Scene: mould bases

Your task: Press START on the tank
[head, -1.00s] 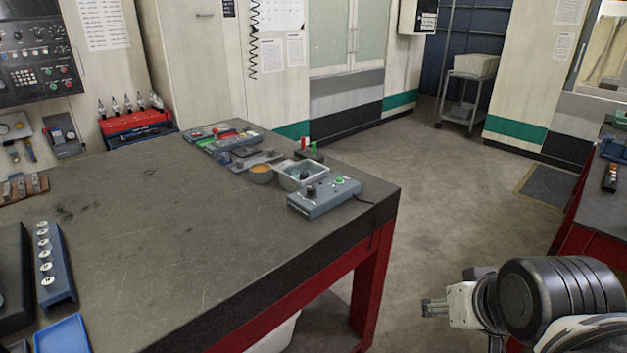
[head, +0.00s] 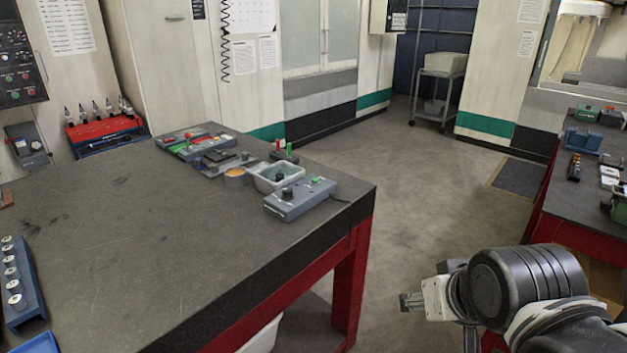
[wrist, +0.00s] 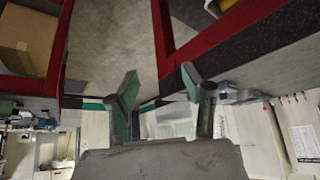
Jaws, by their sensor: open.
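A grey control box (head: 300,198) with a black knob and a green button (head: 317,181) sits at the right corner of the near table. A pale open basin (head: 278,178) with dark contents stands directly behind it; the two look like one tank unit. Any START lettering is too small to read. My gripper (head: 411,301) is in the air over the aisle, right of the table and apart from the box. In the wrist view my gripper (wrist: 163,88) shows two separated green-grey fingers with nothing between them. The tank cannot be made out there.
The grey-topped table (head: 130,255) has a red frame. A blue rack (head: 22,283) lies at its left, and several small fixtures sit behind the basin. A second red-framed bench (head: 550,205) stands at right. The floor (head: 425,170) between them is clear.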

